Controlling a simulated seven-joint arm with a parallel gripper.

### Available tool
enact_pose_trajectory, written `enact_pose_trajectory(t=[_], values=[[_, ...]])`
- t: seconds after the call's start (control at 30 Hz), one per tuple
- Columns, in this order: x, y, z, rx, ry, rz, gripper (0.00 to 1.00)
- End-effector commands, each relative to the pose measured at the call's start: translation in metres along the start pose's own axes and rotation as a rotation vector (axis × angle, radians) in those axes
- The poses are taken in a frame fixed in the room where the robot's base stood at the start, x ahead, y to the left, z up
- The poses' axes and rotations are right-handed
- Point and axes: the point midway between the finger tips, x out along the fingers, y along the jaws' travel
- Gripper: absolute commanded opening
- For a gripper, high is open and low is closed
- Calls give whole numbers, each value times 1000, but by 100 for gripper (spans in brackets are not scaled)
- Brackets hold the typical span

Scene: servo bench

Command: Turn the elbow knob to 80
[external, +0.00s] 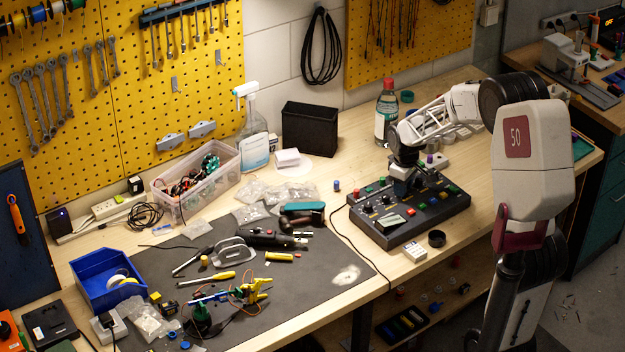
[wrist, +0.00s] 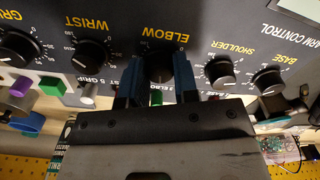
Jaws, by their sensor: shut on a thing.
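The control box (external: 440,212) is a dark panel on the bench, with several knobs and coloured buttons. In the wrist view its panel (wrist: 195,30) shows upside down, with printed labels. The elbow knob (wrist: 158,68) is black and sits under the label ELBOW. My gripper (wrist: 157,78) has its two blue fingers on either side of this knob and is shut on it. The knob's pointer and most of its scale are hidden, so I cannot read its setting. In the external view my gripper (external: 402,186) reaches down onto the box's back part.
The shoulder knob (wrist: 221,72) and wrist knob (wrist: 92,54) flank the elbow knob. Several coloured buttons and switches lie close by. A bottle with a red cap (external: 386,112) stands behind the box.

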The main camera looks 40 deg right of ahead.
Motion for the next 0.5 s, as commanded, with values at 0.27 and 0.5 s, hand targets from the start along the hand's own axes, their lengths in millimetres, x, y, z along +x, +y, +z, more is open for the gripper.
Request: enact_pose_trajectory(t=[0.27,0.5], values=[[-1,0,0,-83,1,1,4],[-1,0,0,-94,1,1,4]])
